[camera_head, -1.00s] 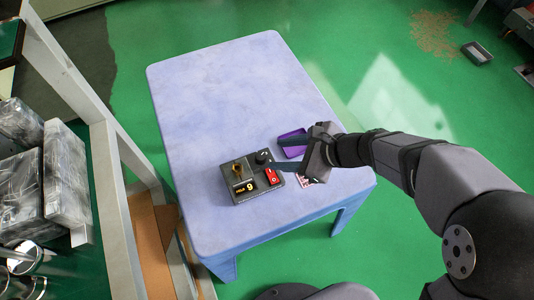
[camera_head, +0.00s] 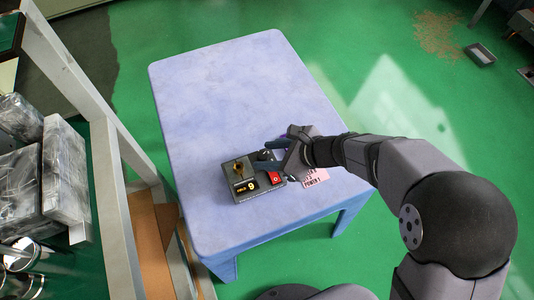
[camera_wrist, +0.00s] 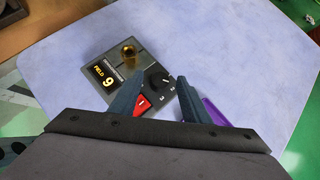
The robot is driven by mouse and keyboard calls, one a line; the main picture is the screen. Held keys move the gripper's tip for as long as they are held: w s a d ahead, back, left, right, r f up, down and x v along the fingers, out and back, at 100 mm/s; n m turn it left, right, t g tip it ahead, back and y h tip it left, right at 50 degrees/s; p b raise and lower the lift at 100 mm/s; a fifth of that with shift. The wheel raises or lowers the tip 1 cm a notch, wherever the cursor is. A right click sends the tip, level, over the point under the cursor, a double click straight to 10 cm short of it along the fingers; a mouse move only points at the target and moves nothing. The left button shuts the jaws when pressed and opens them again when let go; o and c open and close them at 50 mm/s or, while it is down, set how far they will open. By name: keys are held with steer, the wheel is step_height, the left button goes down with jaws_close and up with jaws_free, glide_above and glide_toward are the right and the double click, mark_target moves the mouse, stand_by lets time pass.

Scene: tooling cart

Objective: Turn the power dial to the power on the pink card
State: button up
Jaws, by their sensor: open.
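A dark control box (camera_head: 240,187) sits on the table, with a display (camera_head: 246,186) reading FIELD 9 in the wrist view. The black power dial (camera_wrist: 157,80) is on the box beside a red switch (camera_wrist: 142,104); in the head view my gripper partly covers the dial. A brass-coloured knob (camera_wrist: 128,51) stands on the box's far part. The pink card (camera_head: 316,178) lies right of the box, with text that seems to read POWER 1. My gripper (camera_wrist: 158,88) is open, its fingertips pointing at the dial, one on either side of it in the wrist view; contact cannot be told.
A purple tray (camera_wrist: 217,113) lies beside the box, mostly hidden behind my gripper in the head view. The far part of the blue table (camera_head: 225,90) is clear. A shelf frame (camera_head: 110,160) stands close along the table's left side.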

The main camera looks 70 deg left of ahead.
steer(key=shift+s+a+f, duration=0.15)
steer(key=shift+a+f, duration=0.05)
steer(key=shift+c, duration=0.6)
steer(key=c, duration=0.9)
